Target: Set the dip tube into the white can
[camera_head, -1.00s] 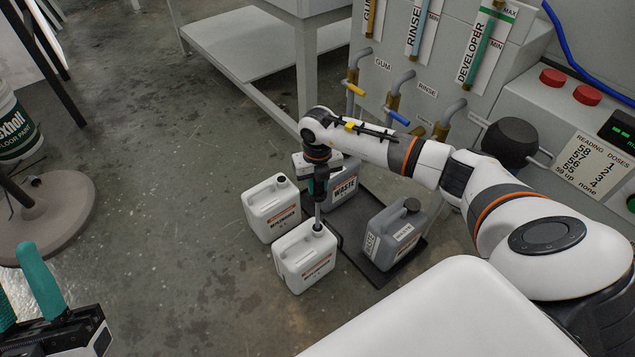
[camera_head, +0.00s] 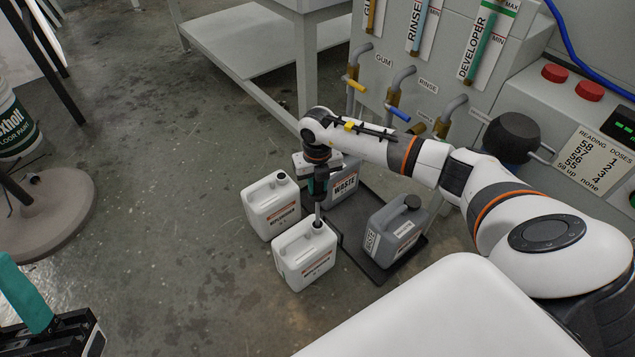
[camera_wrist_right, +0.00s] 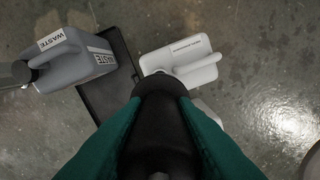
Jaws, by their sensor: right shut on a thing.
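My right gripper (camera_head: 319,188) points down and is shut on the dip tube's dark top (camera_wrist_right: 160,115), between its green fingers in the right wrist view. The pale dip tube (camera_head: 318,210) hangs upright below it. Its lower part meets the mouth of the front white can (camera_head: 304,262); how deep it sits inside is hidden. A second white can (camera_head: 264,212) with a dark cap stands just behind. In the right wrist view a white can (camera_wrist_right: 188,62) shows beyond the held top. My left gripper (camera_head: 24,297) is at the lower left edge, with only one green finger in view.
A grey waste can (camera_head: 343,185) and another grey can (camera_head: 392,235) stand on a dark tray (camera_head: 352,248) right of the white cans. The processor's taps (camera_head: 398,92) are behind my right arm.

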